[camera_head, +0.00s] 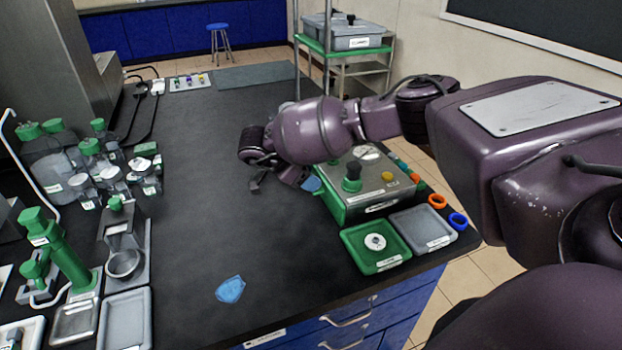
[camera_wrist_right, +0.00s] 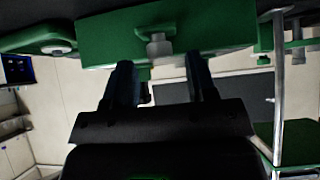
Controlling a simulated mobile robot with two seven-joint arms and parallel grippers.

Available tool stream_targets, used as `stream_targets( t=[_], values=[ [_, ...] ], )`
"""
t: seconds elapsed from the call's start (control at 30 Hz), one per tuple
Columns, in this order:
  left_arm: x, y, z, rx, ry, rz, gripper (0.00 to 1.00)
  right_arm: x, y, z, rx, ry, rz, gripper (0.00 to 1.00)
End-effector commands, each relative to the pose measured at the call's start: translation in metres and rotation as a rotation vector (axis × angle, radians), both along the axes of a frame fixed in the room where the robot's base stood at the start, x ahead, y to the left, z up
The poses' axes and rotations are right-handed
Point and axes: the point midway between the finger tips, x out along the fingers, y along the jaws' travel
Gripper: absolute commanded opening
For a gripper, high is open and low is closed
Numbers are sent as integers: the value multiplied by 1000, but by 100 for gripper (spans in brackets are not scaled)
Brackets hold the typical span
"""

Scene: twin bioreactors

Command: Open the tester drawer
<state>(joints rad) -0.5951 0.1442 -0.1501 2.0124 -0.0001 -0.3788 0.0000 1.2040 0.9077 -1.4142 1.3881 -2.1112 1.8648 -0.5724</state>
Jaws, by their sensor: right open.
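The tester (camera_head: 388,200) is a grey box with a green body, standing on the black bench at the right of the head view. A dark green knob and a yellow button are on its top. In the right wrist view, a green front panel (camera_wrist_right: 210,28) fills the top, with a small grey handle (camera_wrist_right: 158,47) on a green mount. My right gripper (camera_head: 283,184) is at the tester's left side. In the wrist view its open fingers (camera_wrist_right: 160,68) are on either side of the handle's line, with the handle around their tips. Contact cannot be told. My left gripper is out of view.
A green tray (camera_head: 362,255) with a white disc and a grey tray (camera_head: 422,236) lie in front of the tester. Orange and blue rings are at the right edge. Bottles (camera_head: 60,170) and green-capped apparatus crowd the left. The middle bench is clear, except for a blue patch (camera_head: 230,290).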

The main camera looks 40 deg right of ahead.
Motion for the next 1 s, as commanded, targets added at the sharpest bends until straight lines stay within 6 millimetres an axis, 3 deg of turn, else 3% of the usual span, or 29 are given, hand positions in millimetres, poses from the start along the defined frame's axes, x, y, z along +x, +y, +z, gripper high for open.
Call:
stream_targets(
  t=[0.5,0.83,1.0],
  values=[
    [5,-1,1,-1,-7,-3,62,-3,-11,-11,0,-1,1,52],
    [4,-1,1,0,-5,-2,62,-3,-10,-11,1,-1,1,1],
    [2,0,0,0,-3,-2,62,-3,-10,-11,1,-1,1,0]
  ],
)
